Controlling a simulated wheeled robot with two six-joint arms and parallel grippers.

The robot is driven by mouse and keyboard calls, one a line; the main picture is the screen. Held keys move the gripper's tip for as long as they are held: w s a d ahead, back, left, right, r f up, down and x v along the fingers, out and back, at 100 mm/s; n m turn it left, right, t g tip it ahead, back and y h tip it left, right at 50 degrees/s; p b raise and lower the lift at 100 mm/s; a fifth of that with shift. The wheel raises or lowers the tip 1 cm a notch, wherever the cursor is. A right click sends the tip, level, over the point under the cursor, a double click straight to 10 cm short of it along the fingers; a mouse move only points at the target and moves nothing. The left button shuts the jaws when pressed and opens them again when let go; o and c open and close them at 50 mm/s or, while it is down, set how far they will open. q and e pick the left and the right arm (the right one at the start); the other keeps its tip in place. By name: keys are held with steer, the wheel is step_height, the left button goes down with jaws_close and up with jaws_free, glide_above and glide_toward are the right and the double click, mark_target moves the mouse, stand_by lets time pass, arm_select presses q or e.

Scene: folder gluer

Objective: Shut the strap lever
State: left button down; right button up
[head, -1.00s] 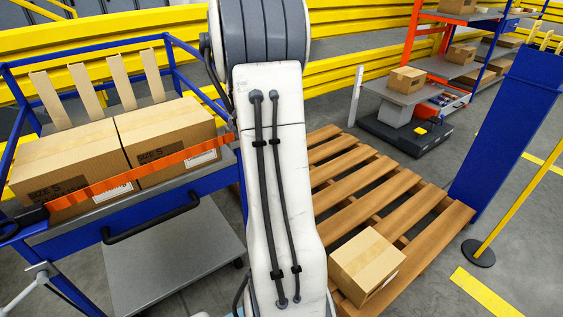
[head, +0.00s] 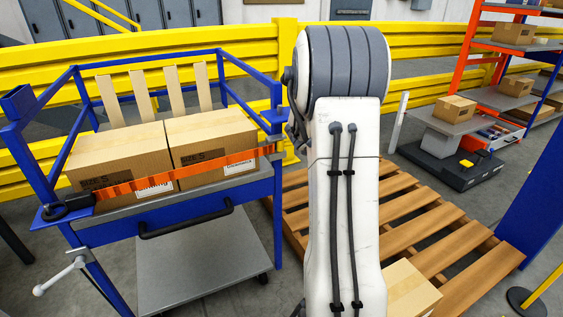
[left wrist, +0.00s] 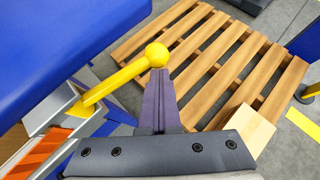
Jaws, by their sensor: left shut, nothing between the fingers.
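The strap lever (left wrist: 105,90) shows in the left wrist view as a yellow bar with a round ball knob (left wrist: 157,54), sticking out from a metal bracket beside a blue panel. I cannot make it out in the head view. My left gripper (left wrist: 160,74) is shut and empty, its dark purple fingertips just below the knob; I cannot tell whether they touch it. An orange strap (head: 190,172) runs across the front of two cartons (head: 120,157) on a blue cart, and part of it shows in the left wrist view (left wrist: 38,150). My right gripper is not in view.
The blue cart (head: 195,230) stands at the left, with a grey lower shelf. A wooden pallet (head: 425,232) with one carton (head: 411,289) lies to the right. Yellow barriers (head: 240,62) run behind. An orange rack (head: 468,50) stands at the back right.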

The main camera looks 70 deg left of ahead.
arm_select(q)
steer(key=s+d+r, duration=0.2)
steer(key=d, duration=0.3)
steer(key=s+d+r, duration=0.2)
steer(key=s+d, duration=0.1)
steer(key=d, duration=0.2)
steer(key=shift+s+d+r+p, duration=0.15)
steer(key=shift+d+r+p, duration=0.1)
steer(key=shift+d+p, duration=0.1)
stand_by(0.3)
